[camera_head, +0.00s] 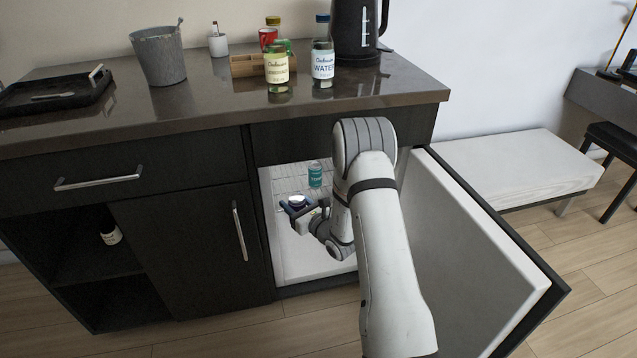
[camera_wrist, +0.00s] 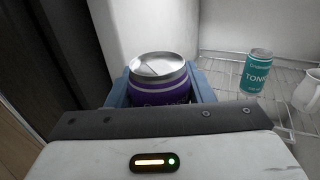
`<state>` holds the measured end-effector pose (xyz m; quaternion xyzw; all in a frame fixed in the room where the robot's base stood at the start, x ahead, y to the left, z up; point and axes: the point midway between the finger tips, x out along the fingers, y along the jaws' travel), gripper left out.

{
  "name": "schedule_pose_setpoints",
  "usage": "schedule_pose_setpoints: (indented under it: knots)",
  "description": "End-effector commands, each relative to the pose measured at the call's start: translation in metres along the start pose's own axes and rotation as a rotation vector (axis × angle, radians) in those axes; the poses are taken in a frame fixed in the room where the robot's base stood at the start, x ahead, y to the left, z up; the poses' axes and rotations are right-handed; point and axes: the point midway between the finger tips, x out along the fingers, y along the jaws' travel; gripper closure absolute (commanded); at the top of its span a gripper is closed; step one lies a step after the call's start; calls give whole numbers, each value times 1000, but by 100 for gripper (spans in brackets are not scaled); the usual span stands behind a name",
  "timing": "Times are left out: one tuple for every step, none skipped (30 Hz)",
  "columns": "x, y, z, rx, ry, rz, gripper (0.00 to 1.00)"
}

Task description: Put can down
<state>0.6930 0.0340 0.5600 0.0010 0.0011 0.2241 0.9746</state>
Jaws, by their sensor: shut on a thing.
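A purple can with a silver top (camera_wrist: 160,82) is held between the blue fingers of my gripper (camera_wrist: 160,90) in the wrist view. In the head view my gripper (camera_head: 297,207) is inside the open mini fridge, and the can's bright top (camera_head: 296,200) shows between the fingers. The gripper is shut on the can, which looks roughly upright. A wire shelf (camera_head: 289,180) lies inside the fridge. The wrist view does not show the can's base or whether it touches anything.
A teal tonic can (camera_head: 315,175) stands on the wire shelf, to the right of the held can; it also shows in the wrist view (camera_wrist: 257,73). A white object (camera_wrist: 308,92) is at the right edge there. The fridge door (camera_head: 470,265) stands open at right.

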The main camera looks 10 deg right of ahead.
Motion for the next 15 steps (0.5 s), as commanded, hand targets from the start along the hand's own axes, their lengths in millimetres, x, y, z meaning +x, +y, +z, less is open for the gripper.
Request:
schedule_pose_setpoints:
  knots:
    - [0, -11, -4, -1, -1, -44, 86]
    - [0, -16, -5, -1, -1, -65, 86]
    - [-1, -21, -6, -1, -1, -88, 86]
    - [0, -24, -6, -1, -1, -102, 86]
    - [0, -28, -6, -2, -1, -113, 86]
    - [3, -31, -7, -2, -2, -121, 86]
    - [6, -34, -7, -3, -3, -125, 86]
    - [10, -36, -7, -3, -4, -128, 86]
    - [18, -40, -7, -3, -5, -129, 86]
    - [24, -43, -7, -3, -6, -129, 86]
    - [31, -47, -8, -4, -6, -129, 86]
    - [41, -52, -8, -4, -6, -129, 86]
    - [49, -55, -8, -4, -7, -129, 86]
    - [56, -59, -8, -4, -7, -129, 86]
    - [66, -64, -8, -3, -6, -128, 86]
